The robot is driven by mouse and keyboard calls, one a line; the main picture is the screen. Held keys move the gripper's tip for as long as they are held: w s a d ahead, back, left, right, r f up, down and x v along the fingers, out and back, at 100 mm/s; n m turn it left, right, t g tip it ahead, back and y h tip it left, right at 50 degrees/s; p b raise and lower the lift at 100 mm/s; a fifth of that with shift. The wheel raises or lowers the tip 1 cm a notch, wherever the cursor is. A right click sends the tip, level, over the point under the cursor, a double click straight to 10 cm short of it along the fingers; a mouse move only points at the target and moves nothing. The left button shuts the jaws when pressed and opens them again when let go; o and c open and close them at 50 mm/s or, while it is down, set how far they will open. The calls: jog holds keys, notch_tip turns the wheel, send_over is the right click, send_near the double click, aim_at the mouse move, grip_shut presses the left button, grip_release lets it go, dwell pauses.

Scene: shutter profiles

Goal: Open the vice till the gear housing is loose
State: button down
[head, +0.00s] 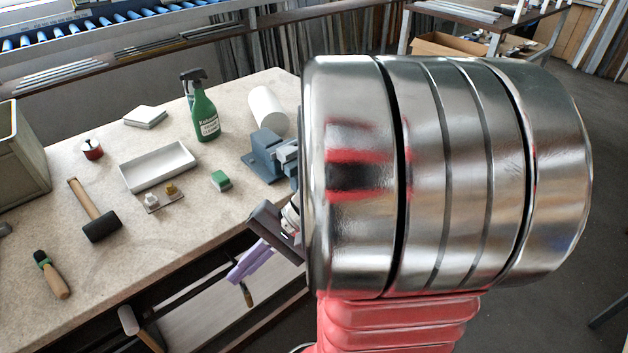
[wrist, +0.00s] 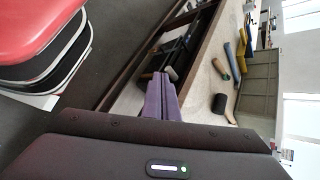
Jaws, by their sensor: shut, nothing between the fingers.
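The blue-grey vice (head: 264,158) stands on the bench top near its right end in the head view. My arm hides its right part. I cannot make out the gear housing or the vice handle, and I cannot tell how far the jaws are apart. My gripper (head: 236,277) has purple fingers and hangs just off the front edge of the bench, below and to the left of the vice. In the wrist view my gripper's (wrist: 160,78) two fingers lie together with nothing between them. The vice is not in the wrist view.
On the bench (head: 225,217) lie a white tray (head: 157,178), a green block (head: 221,180), a mallet (head: 101,226) and a brush (head: 52,275). The bench front near the vice is clear.

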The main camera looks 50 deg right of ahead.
jog(key=s+a+r+n+t+h, duration=0.1)
jog(key=s+a+r+n+h, duration=0.1)
jog(key=a+r+n+h, duration=0.3)
notch_tip(320, 180, up, 6)
jog(key=n+h, duration=0.3)
jog(key=n, duration=0.3)
jog(key=shift+s+a+n+h, duration=0.2)
jog(key=shift+n+h, duration=0.1)
jog(key=shift+h, duration=0.1)
jog(key=shift+f, duration=0.1)
